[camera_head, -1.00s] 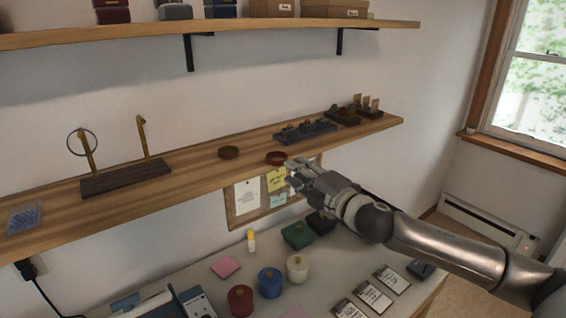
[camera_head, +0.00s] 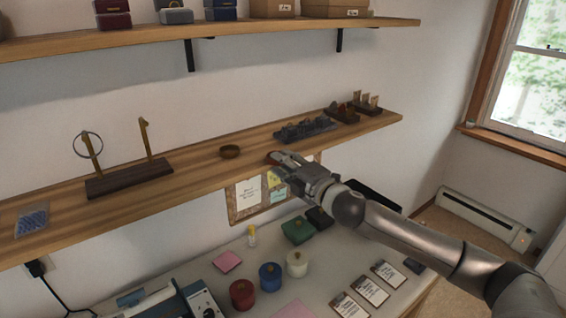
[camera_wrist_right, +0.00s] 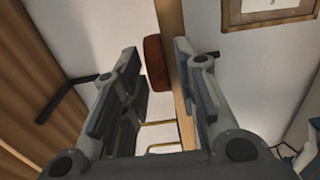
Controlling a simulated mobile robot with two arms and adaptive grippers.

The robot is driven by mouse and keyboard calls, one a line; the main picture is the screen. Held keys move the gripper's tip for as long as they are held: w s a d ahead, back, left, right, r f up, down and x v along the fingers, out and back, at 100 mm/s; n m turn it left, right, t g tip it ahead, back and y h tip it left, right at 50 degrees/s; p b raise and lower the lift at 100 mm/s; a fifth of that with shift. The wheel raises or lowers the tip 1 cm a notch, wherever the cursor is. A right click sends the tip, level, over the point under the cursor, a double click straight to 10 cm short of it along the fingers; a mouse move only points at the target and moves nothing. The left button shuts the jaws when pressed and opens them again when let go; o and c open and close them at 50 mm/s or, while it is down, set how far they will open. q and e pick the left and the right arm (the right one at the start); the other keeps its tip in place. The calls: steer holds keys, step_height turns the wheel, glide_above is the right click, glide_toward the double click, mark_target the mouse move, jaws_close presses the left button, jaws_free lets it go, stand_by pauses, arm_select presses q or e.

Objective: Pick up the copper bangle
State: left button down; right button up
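My left gripper is not in view.
Dark display holders (camera_head: 305,130) stand to the right. An upper shelf (camera_head: 250,28) runs above. Below is a table with several coloured jars (camera_head: 270,277).

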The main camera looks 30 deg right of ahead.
jaws_close()
step_height(320, 180, up, 3)
steer(key=shift+f+p, duration=0.2)
steer(key=shift+p, duration=0.95)
steer(key=s+r+p, duration=0.2)
steer(key=s, duration=0.5)
steer(key=s+d+r+p, duration=0.1)
steer(key=s+r+p, duration=0.2)
steer(key=s, duration=0.4)
